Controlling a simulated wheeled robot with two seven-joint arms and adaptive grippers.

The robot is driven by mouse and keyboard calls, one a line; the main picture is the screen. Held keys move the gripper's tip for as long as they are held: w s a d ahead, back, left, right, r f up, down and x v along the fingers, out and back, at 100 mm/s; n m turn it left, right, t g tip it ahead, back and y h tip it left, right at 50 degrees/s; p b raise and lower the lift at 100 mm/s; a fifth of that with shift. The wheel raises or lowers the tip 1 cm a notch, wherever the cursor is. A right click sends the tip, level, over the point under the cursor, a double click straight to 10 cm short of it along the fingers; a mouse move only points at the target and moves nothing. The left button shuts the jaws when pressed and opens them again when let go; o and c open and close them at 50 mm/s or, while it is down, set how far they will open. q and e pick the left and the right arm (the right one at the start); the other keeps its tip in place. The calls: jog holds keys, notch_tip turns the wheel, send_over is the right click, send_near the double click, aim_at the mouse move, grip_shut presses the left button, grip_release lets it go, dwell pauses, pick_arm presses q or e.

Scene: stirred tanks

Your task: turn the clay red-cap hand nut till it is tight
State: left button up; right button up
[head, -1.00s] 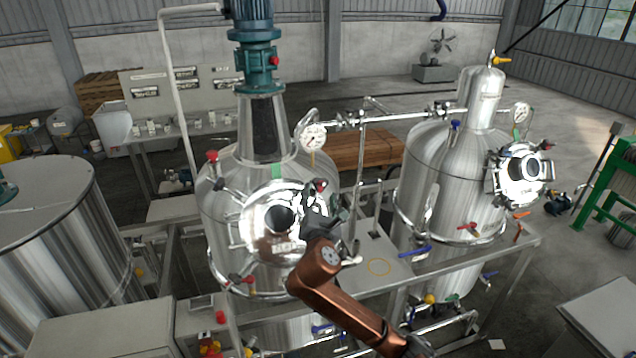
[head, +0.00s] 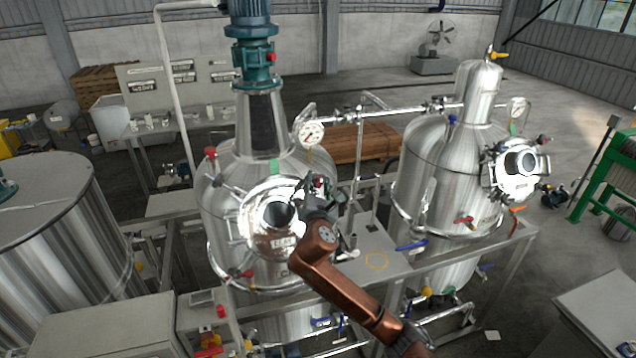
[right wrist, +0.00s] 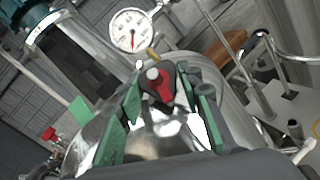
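The red-cap hand nut (right wrist: 161,84) shows in the right wrist view as a red and black knob with a pale round end. It sits at the rim of the round hatch (head: 254,219) on the middle steel tank. In the head view the red cap (head: 318,182) shows just above my right gripper (head: 314,196). In the right wrist view the dark green fingers of my right gripper (right wrist: 162,92) stand on both sides of the nut, close to it. I cannot tell whether they press on it. The nut's thread is hidden. My left gripper is not in view.
A pressure gauge (head: 311,132) stands on the tank behind the nut. Another red knob (head: 210,153) sits at the hatch's upper left. A second steel tank (head: 440,175) stands to the right, a large drum (head: 62,235) to the left. A metal frame (head: 480,256) runs below.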

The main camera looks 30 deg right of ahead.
jog(key=c, duration=0.6)
jog(key=shift+m, duration=0.3)
jog(key=m+g, duration=0.1)
jog(key=m, duration=0.1)
jog(key=m+g+h, duration=0.1)
jog(key=m, duration=0.1)
jog(key=shift+w+a+m+g+h, duration=0.1)
jog(key=shift+m+g+h, duration=0.2)
jog(key=shift+g, duration=0.1)
jog(key=shift+r+m+g+h, duration=0.1)
jog(key=shift+m+g+h, duration=0.2)
jog(key=shift+m+g, duration=0.5)
jog(key=shift+m, duration=0.4)
jog(key=o, duration=1.2)
